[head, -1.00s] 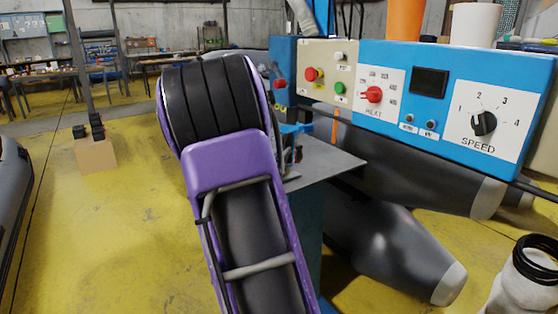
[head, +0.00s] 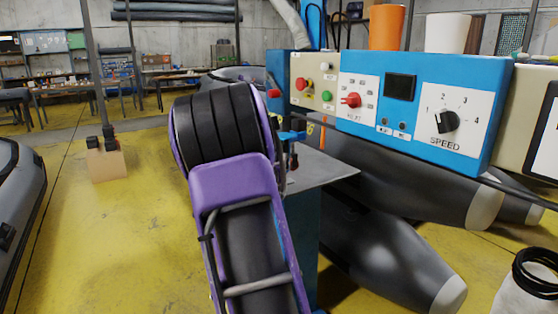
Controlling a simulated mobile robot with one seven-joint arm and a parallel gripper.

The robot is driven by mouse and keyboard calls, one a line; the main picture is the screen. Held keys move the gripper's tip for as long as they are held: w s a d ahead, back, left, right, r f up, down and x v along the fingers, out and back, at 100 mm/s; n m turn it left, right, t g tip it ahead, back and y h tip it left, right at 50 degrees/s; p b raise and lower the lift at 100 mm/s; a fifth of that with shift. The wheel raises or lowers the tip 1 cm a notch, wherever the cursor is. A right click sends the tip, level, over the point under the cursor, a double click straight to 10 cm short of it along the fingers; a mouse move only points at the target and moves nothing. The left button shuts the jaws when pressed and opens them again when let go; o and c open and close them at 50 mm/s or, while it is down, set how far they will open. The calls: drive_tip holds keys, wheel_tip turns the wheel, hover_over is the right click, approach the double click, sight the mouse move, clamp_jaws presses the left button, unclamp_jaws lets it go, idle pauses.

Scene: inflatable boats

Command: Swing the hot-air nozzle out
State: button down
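My purple and black arm (head: 235,180) fills the middle of the head view, and my gripper is hidden behind it. The blue welding machine (head: 430,135) stands to the right, with a control panel that has a red HEAT knob (head: 351,100) and a black SPEED knob (head: 446,121). A cream panel (head: 313,80) beside it carries red and green buttons. Small blue and dark parts (head: 291,135) show just right of my arm, above a grey work plate (head: 325,172). I cannot tell the hot-air nozzle apart there; my arm covers part of that area.
Grey inflatable tubes (head: 400,250) lie under and behind the machine at right. A grey boat (head: 18,215) is at the left edge. A cardboard box (head: 106,163) stands on the yellow floor. Orange (head: 387,27) and white (head: 446,32) containers sit atop the machine.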

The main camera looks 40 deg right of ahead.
drive_tip(key=shift+s+d, duration=0.15)
drive_tip(key=c, duration=1.1)
unclamp_jaws()
drive_tip(key=shift+s, duration=0.1)
drive_tip(key=shift+o, duration=0.2)
drive_tip(key=shift+a, duration=0.35)
drive_tip(key=v, duration=1.6)
drive_tip(key=shift+s+a+p, duration=0.25)
drive_tip(key=shift+s+p, duration=0.1)
drive_tip(key=shift+p, duration=0.05)
drive_tip(key=shift+a+r, duration=0.1)
